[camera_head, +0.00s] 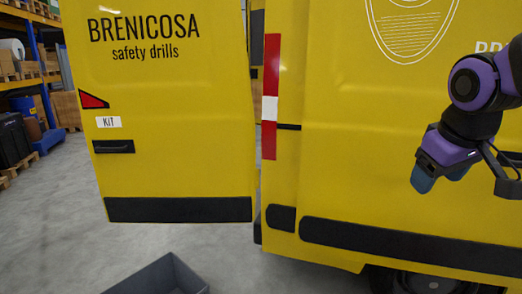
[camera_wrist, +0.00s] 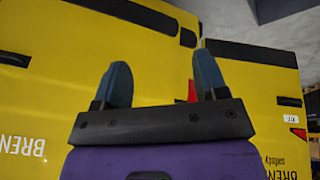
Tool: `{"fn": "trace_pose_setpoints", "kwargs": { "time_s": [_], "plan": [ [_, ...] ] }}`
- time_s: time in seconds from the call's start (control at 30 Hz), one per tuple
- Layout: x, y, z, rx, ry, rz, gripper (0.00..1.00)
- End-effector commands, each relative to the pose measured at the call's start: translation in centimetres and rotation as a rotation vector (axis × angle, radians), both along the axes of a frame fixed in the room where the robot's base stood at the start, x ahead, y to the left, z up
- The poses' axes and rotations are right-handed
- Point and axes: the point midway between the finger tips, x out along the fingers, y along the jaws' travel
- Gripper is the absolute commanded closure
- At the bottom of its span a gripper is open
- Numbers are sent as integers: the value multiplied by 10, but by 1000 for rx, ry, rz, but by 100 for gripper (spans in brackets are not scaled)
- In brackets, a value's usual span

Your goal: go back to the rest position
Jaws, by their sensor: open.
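My gripper (camera_head: 438,176) is at the right of the head view, in front of the yellow van's side (camera_head: 370,180). Its arm is purple and black and its fingertips are blue. In the wrist view, the two fingers of my gripper (camera_wrist: 161,85) stand apart with nothing between them. The van's yellow panels lie beyond the fingers. I cannot tell the exact gap between the gripper and the van.
A yellow door (camera_head: 175,150) marked "BRENICOSA safety drills" and "KIT" stands swung out at the left. A grey crate (camera_head: 160,276) sits on the floor at the bottom. Storage shelves (camera_head: 30,50) stand far left.

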Motion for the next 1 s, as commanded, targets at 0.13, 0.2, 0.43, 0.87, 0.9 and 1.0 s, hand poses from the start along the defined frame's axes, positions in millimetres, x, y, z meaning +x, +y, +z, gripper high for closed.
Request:
{"fn": "trace_pose_setpoints", "kwargs": {
  "time_s": [0.13, 0.2, 0.43, 0.87, 0.9, 1.0],
  "plan": [
    [-44, 1, 8, 64, -40, -79, 34],
    [-63, 2, 9, 95, -54, -114, 34],
    [-106, 6, 7, 178, -85, -194, 34],
    [-118, 7, 5, 201, -91, -216, 34],
    [-118, 7, 5, 201, -91, -216, 34],
    [-118, 7, 5, 201, -91, -216, 34]
  ]
}}
